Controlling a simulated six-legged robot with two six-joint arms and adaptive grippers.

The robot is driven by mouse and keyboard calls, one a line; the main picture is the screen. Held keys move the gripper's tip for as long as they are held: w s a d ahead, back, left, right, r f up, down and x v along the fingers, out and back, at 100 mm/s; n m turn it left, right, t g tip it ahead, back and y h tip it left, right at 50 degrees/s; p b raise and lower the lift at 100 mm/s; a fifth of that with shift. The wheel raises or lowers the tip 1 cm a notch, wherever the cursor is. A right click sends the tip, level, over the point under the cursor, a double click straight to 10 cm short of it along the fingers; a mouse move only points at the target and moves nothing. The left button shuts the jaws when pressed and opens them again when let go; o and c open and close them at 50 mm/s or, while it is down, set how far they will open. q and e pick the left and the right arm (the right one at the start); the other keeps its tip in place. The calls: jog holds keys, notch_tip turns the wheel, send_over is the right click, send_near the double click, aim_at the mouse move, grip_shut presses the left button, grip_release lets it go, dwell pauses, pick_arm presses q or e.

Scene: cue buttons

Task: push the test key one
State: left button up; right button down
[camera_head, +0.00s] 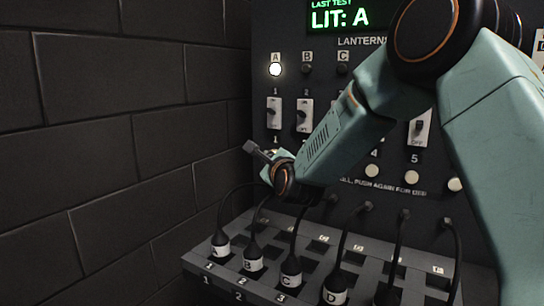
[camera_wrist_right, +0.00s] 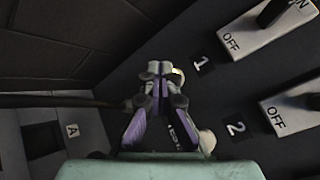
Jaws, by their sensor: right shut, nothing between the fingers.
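Test key one, a small round cream button (camera_wrist_right: 179,73), shows beside the label 1 in the right wrist view, mostly hidden behind my fingertips. My right gripper (camera_wrist_right: 158,68) is shut and empty, with its tips over or against that key; I cannot tell whether they touch it. In the head view my right gripper (camera_head: 250,148) is at the panel's left edge, below switch 1, and key one is hidden there. Test key two (camera_wrist_right: 207,141) is beside the label 2. My left gripper is not in view.
The display (camera_head: 340,17) reads "LAST TEST LIT: A", and lantern A (camera_head: 275,69) glows white; lanterns B and C are dark. Switches (camera_head: 274,113) sit above the keys. Below, a sloped socket board (camera_head: 226,271) holds labelled plugs with cables. A dark brick wall (camera_head: 120,130) stands at left.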

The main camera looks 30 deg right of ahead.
jog(key=s+a+b, duration=0.1)
jog(key=s+a, duration=0.2)
jog(key=a, duration=0.2)
dwell(0.5)
